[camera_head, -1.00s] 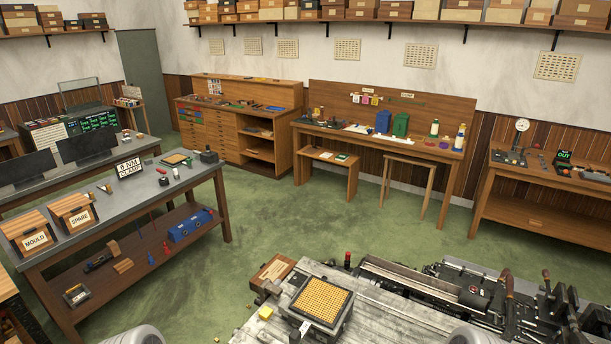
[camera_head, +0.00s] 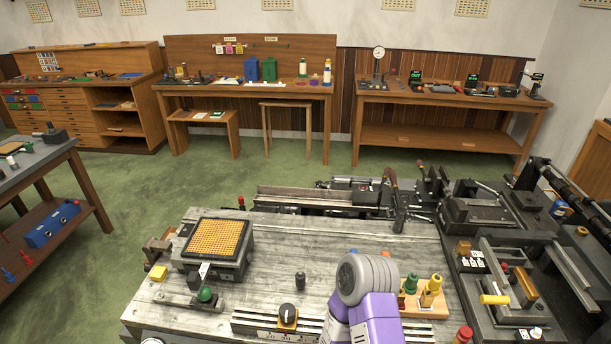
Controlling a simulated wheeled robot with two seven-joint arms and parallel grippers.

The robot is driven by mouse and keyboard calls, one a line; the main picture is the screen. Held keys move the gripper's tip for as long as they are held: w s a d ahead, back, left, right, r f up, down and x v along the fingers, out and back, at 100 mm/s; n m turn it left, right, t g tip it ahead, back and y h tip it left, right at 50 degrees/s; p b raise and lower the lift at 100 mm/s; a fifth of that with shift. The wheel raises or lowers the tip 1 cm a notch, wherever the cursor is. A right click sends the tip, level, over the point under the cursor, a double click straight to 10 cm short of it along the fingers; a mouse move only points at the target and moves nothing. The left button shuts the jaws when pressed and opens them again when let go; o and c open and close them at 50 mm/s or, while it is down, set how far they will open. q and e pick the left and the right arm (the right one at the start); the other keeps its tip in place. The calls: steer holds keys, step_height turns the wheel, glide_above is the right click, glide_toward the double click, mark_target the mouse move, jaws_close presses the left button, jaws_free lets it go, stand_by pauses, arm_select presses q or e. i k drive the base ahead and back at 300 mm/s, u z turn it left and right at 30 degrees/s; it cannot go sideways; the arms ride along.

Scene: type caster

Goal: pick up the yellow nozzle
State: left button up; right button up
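No gripper fingers show, so I cannot see the state of either gripper.
A red-topped piece (camera_head: 463,334) stands near the front. Black machinery with a yellow-handled part (camera_head: 494,299) lines the right. The table's middle is mostly clear.

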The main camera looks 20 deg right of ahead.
mark_target(434, 281)
steer(key=z, duration=2)
